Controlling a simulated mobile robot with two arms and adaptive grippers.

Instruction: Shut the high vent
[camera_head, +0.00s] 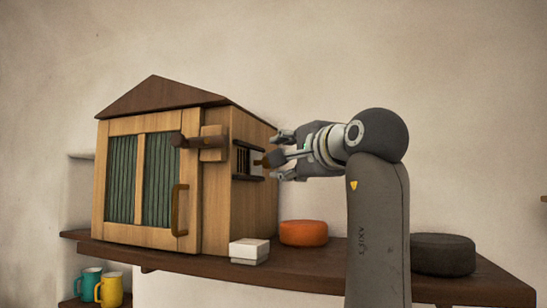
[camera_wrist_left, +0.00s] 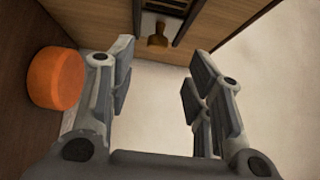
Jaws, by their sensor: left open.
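The vent (camera_head: 243,161) is on the right side wall of a wooden cabinet, high up. It has dark upper and lower rails with barred slots showing between them. A small brown knob (camera_head: 259,162) sticks out at its right part; the left wrist view shows the knob (camera_wrist_left: 158,36) near the top, below the vent's dark rails (camera_wrist_left: 172,6). My left gripper (camera_head: 284,156) is just right of the vent, level with it and facing it. Its fingers are open and empty, and in the left wrist view (camera_wrist_left: 160,62) the knob lies ahead, between them. My right gripper is not in view.
The cabinet (camera_head: 215,205) stands on a dark shelf (camera_head: 300,265), its front door closed. A white box (camera_head: 249,251), an orange round object (camera_head: 304,233) and a dark round object (camera_head: 443,254) sit on the shelf. Two mugs (camera_head: 109,289) stand lower left.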

